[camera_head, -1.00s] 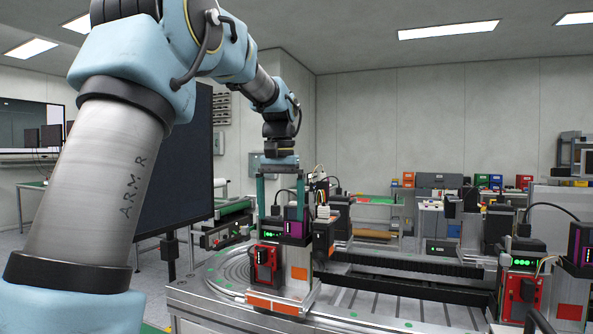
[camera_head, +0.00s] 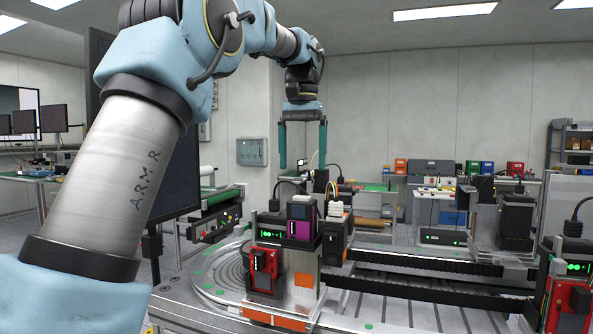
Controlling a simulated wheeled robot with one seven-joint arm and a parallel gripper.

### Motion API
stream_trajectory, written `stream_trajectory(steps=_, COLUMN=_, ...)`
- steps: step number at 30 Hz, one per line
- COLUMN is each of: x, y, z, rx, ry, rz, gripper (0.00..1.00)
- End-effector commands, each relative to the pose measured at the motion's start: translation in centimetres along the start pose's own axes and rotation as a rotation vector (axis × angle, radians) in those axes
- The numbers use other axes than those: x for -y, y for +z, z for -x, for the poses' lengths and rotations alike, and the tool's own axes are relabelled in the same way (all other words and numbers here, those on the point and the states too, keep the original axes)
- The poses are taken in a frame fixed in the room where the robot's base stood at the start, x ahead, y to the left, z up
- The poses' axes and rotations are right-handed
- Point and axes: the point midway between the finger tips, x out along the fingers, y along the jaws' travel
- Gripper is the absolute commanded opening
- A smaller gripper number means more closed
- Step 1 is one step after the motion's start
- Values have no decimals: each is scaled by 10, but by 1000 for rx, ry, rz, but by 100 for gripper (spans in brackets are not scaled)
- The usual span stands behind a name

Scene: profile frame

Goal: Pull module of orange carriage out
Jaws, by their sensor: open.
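The carriage with orange plates (camera_head: 288,322) stands upright at the front centre, beside the round grooved turntable. It bears several modules: a black one with green lights (camera_head: 269,233), a purple one with a dark top (camera_head: 299,229), a red one low on the front (camera_head: 264,270), and a black one with orange parts (camera_head: 334,243) on the right side. My gripper (camera_head: 302,160) is open, its two teal fingers pointing down with nothing between them. It appears above the carriage in the picture, apart from the modules; its depth relative to them is hard to tell.
A second carriage with a red panel (camera_head: 560,303) stands at the right edge. A black cable chain (camera_head: 425,287) and slotted bed run between. The round turntable (camera_head: 218,272) lies left of the orange carriage. A large dark screen (camera_head: 172,160) stands behind my arm.

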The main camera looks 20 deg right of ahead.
Motion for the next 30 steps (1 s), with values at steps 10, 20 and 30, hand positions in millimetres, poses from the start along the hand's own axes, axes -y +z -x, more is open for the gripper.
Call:
stream_trajectory(steps=10, x=0, y=2, z=-52, rx=5, ry=0, rz=0, gripper=100)
stream_trajectory(steps=20, x=0, y=1, z=-96, rx=2, ry=0, rz=0, gripper=100)
stream_trajectory(steps=30, x=0, y=1, z=-105, rx=0, ry=0, rz=0, gripper=100)
